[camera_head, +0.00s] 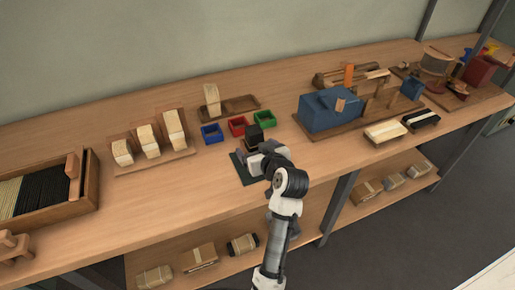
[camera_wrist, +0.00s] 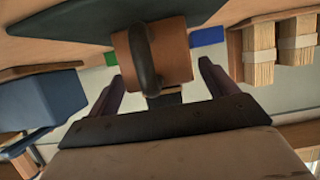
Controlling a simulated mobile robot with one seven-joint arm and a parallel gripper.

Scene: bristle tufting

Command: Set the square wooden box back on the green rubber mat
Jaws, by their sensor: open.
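In the wrist view, which looks upside down, the square wooden box (camera_wrist: 178,52) is brown and sits between my two fingers. A dark curved piece (camera_wrist: 146,62) stands out from its near face. My gripper (camera_wrist: 160,72) is open, with a finger on each side of the box and gaps visible. The dark green mat (camera_wrist: 60,24) spans the top of this view, by the box's base; I cannot tell whether they touch. In the head view, my gripper (camera_head: 264,152) is over the mat (camera_head: 239,164), hiding part of it. A dark block (camera_head: 254,132) shows just beyond.
Blue (camera_head: 212,133), red (camera_head: 237,126) and green (camera_head: 264,119) bins stand behind the mat. A rack of bristle bundles (camera_head: 148,142) is at the left, a blue machine (camera_head: 328,110) at the right. Bare bench (camera_head: 200,185) lies left of the mat.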

